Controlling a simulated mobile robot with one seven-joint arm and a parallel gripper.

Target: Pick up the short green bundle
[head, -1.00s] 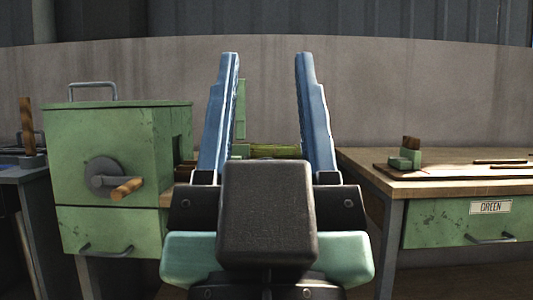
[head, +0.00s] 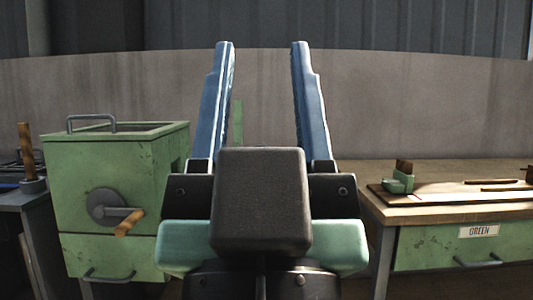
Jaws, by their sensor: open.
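My gripper (head: 262,48) is in the middle of the head view, its two blue fingers upright and wide apart. Only the wall and a narrow green upright piece (head: 238,122) show between the fingers. I cannot see a short green bundle now. The place between the finger bases where a green bundle showed earlier is covered by the dark block of my gripper.
A green box (head: 75,168) with a crank (head: 108,208) and top handle stands at left. A wall closes the back.

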